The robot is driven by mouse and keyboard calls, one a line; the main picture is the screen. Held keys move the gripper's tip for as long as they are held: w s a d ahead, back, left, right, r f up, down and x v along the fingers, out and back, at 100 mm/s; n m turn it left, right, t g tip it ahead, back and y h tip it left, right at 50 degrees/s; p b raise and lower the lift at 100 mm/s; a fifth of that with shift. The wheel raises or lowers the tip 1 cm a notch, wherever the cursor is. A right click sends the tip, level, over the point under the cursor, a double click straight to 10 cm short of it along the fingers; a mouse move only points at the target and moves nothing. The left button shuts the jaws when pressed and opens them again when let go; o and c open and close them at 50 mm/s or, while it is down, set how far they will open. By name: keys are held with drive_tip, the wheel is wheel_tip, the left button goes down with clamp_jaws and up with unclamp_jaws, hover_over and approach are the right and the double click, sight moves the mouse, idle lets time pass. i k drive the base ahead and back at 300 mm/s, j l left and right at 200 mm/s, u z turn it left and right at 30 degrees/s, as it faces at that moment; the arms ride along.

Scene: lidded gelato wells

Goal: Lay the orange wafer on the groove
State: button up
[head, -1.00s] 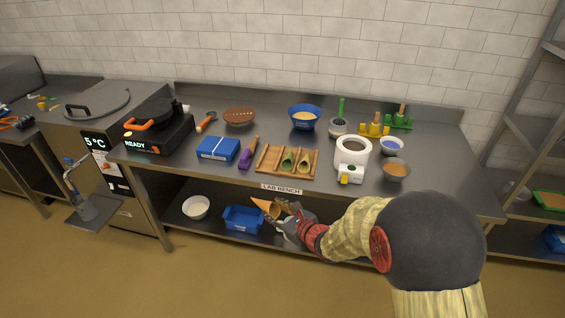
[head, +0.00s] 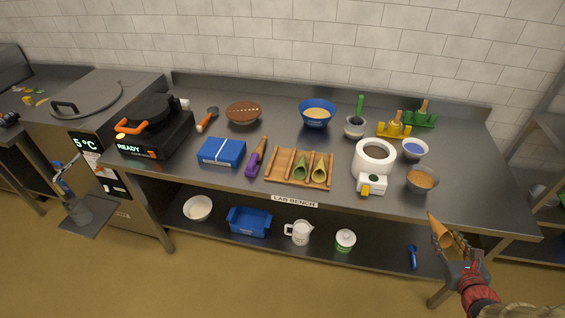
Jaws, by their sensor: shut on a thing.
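My gripper (head: 454,252) is at the lower right, in front of the bench's front edge. It is shut on the orange wafer (head: 438,230), a rolled cone with its narrow tip pointing up and left. The wooden grooved rack (head: 273,165) lies on the bench top left of my gripper. The left part of the rack looks bare. The wafer is well apart from the rack.
Left of the rack are a purple-handled tool (head: 253,165) and a blue box (head: 221,152). Right of it stand a white machine (head: 373,160) and a brown-filled bowl (head: 421,179). A blue bin (head: 249,222), white jug (head: 299,232) and lidded jar (head: 345,240) stand on the lower shelf.

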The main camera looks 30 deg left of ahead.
sight(278, 164)
drive_tip(key=k+j, duration=0.1)
drive_tip(key=j, duration=0.35)
drive_tip(key=j+z, duration=0.1)
drive_tip(key=j, duration=0.35)
drive_tip(key=k+j, duration=0.15)
drive_tip(key=j, duration=0.3)
drive_tip(key=k+j, duration=0.1)
drive_tip(key=j, duration=0.35)
drive_tip(key=k+j+z, duration=0.1)
drive_tip(key=j, duration=0.35)
